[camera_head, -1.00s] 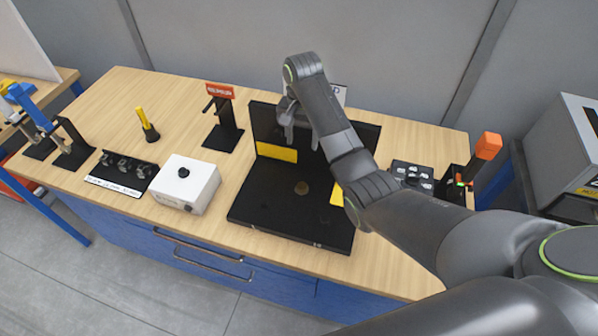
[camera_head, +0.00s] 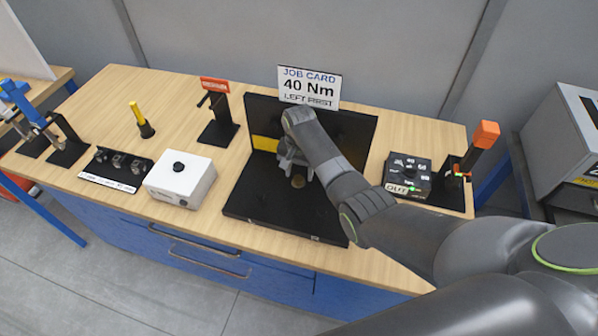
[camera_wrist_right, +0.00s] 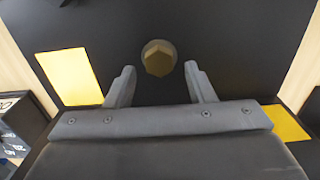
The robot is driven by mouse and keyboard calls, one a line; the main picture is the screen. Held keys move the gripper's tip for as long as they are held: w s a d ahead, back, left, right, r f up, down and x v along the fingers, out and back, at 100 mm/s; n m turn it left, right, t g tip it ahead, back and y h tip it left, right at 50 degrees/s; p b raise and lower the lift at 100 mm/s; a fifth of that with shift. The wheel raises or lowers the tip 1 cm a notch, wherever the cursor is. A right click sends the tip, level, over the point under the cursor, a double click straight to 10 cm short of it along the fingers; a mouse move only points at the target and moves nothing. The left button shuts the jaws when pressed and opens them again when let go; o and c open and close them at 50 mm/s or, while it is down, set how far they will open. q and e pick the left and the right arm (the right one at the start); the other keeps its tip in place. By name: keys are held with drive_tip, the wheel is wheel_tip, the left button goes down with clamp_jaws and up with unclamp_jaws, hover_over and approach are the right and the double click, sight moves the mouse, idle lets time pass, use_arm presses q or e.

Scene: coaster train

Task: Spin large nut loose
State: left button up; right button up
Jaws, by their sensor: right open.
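The large nut is a brass hexagon (camera_wrist_right: 158,59) on a black plate, seen in the right wrist view just ahead of my fingertips. In the head view a round brass piece (camera_head: 298,181) shows low on the black fixture (camera_head: 262,208), beside my gripper. My right gripper (camera_head: 292,165) is open and empty over the fixture. In the right wrist view its two fingers (camera_wrist_right: 158,75) are spread apart, with the nut between and slightly beyond their tips. The fingers do not visibly touch it. My left gripper is out of view.
A job card (camera_head: 309,87) reading "40 Nm, left first" stands behind the fixture. A white box with a black knob (camera_head: 180,180) stands left, a black dial box (camera_head: 408,174) and an orange-handled tool (camera_head: 484,136) right. Yellow patches (camera_wrist_right: 69,76) flank the nut.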

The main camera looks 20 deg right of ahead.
drive_tip(key=shift+f, duration=0.55)
drive_tip(key=c, duration=1)
drive_tip(key=shift+r+n, duration=0.1)
drive_tip(key=shift+n, duration=0.2)
